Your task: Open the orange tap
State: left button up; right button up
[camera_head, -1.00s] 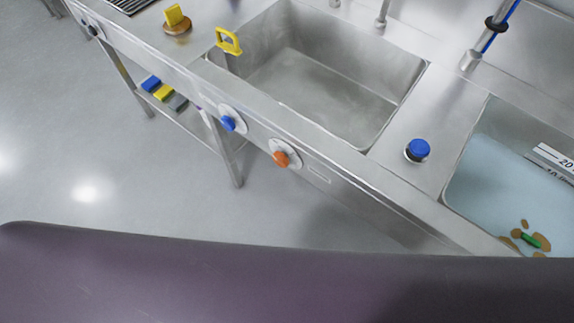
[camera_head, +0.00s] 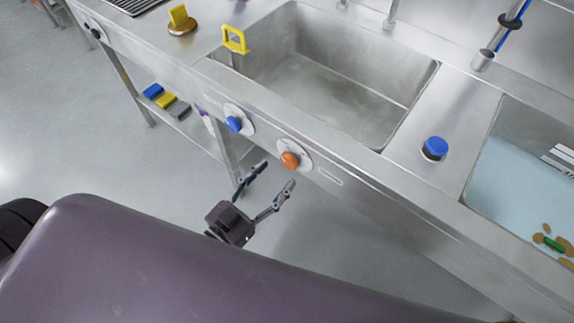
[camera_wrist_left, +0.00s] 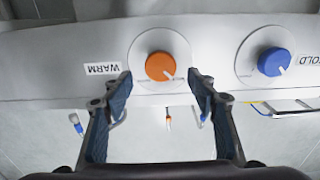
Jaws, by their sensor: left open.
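The orange tap (camera_head: 289,160) is a round knob on a white disc on the front panel of the steel sink unit. In the left wrist view the orange tap (camera_wrist_left: 160,66) has a small pointer mark at its lower right and a "WARM" label beside it. My left gripper (camera_head: 271,176) is open and empty, in front of and below the panel. In the left wrist view my left gripper (camera_wrist_left: 160,80) has its two fingers apart, with the orange tap seen between and just beyond their tips. I cannot see contact. My right gripper is not in view.
A blue tap (camera_head: 234,124) sits beside the orange one; the wrist view labels it "COLD". An empty basin (camera_head: 330,90) and a water-filled basin (camera_head: 505,180) are above. A blue-capped item (camera_head: 434,147) stands between them. A lower shelf (camera_head: 190,125) holds coloured blocks.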

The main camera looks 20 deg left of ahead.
aim_at(287, 163)
pick_arm(q)
jog(key=x, duration=0.5)
jog(key=shift+b, duration=0.3)
jog(key=c, duration=1.2)
jog(key=shift+o, duration=0.2)
